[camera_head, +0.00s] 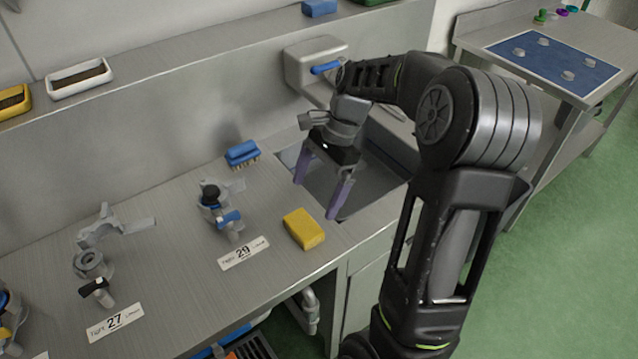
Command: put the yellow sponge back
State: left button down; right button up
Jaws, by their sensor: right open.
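The yellow sponge (303,229) lies on the steel counter (175,255), near its front edge and beside the near-left corner of the sink (375,185). My right gripper (315,198) is open and empty, its purple fingers pointing down. In the picture the fingers are just above and right of the sponge, in front of the sink basin. They do not hold the sponge. I cannot tell their exact height above the counter. My left gripper is not in view.
A blue brush (242,153) stands left of the sink. Metal fittings (222,207) with labels 29 and 27 are on the counter. A blue sponge (319,8) lies on the back ledge. A dispenser with a blue lever (315,62) hangs behind the sink. A side table (470,40) is at right.

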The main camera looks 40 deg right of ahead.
jog(key=shift+v, duration=1.05)
